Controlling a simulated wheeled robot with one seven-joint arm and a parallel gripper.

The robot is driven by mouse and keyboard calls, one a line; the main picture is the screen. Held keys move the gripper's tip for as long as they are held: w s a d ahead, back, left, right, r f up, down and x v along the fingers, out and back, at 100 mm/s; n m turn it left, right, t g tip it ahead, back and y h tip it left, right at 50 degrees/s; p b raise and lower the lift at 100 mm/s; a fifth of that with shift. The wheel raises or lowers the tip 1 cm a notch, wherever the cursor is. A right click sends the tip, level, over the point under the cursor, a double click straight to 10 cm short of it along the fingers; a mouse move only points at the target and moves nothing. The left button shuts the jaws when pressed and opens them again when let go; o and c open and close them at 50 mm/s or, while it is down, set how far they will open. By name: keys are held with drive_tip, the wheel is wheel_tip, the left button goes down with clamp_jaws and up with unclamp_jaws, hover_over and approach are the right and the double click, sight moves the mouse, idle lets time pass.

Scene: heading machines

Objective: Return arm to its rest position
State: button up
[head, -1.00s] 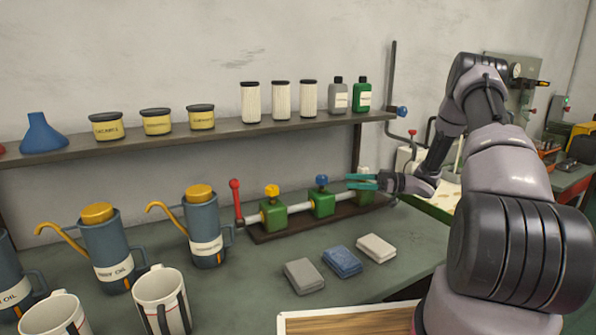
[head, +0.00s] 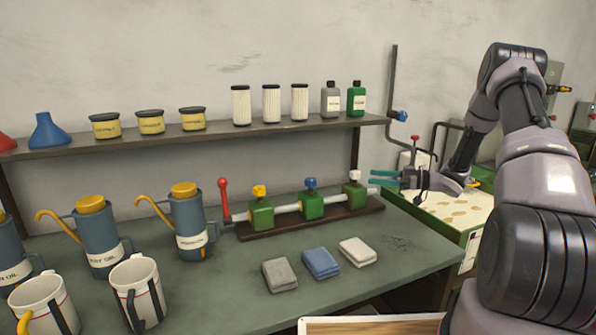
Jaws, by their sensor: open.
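My gripper (head: 385,178) has two teal fingers pointing left, open with nothing between them. It hangs in the air just right of the valve rack (head: 310,218), in front of the shelf's right end. My arm reaches in from the right side of the view. The valve rack has a red lever (head: 223,197) and three green valve blocks with a yellow knob (head: 259,191), a blue knob (head: 310,183) and a white knob (head: 355,175). The white knob is in full view, left of the fingers.
Folded cloths (head: 320,263) lie on the workbench (head: 225,290). Oil cans (head: 187,225) and mugs (head: 137,290) stand at left. A shelf (head: 60,150) carries jars, filters and bottles. A pale-topped green tray (head: 450,210) is right of the bench. A bent pipe (head: 393,90) rises behind.

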drive_tip(key=w+d+r+m+t+h, duration=0.1)
drive_tip(key=w+r+m+t+h, duration=0.3)
drive_tip(key=r, duration=0.5)
drive_tip(key=w+d+r+m+t+h, duration=0.25)
drive_tip(key=r+h, duration=0.25)
drive_tip(key=r, duration=0.4)
drive_tip(key=s+d+r+m+t+h, duration=0.25)
drive_tip(key=s+r+m+h, duration=0.45)
drive_tip(key=r, duration=0.4)
drive_tip(key=s+r+m+g+h, duration=0.2)
drive_tip(key=s+m+g, duration=0.15)
drive_tip(key=s, duration=1.45)
drive_tip(key=s+a+f+m+g+y, duration=0.1)
drive_tip(key=s+a, duration=0.3)
drive_tip(key=s, duration=0.5)
drive_tip(key=s+a+f+g+y, duration=0.2)
drive_tip(key=s+a+g, duration=0.1)
drive_tip(key=s, duration=0.5)
drive_tip(key=shift+s+a+f+m+y, duration=0.3)
drive_tip(key=shift+s+a+m, duration=0.1)
drive_tip(key=shift+a, duration=0.15)
drive_tip(key=shift+a, duration=0.1)
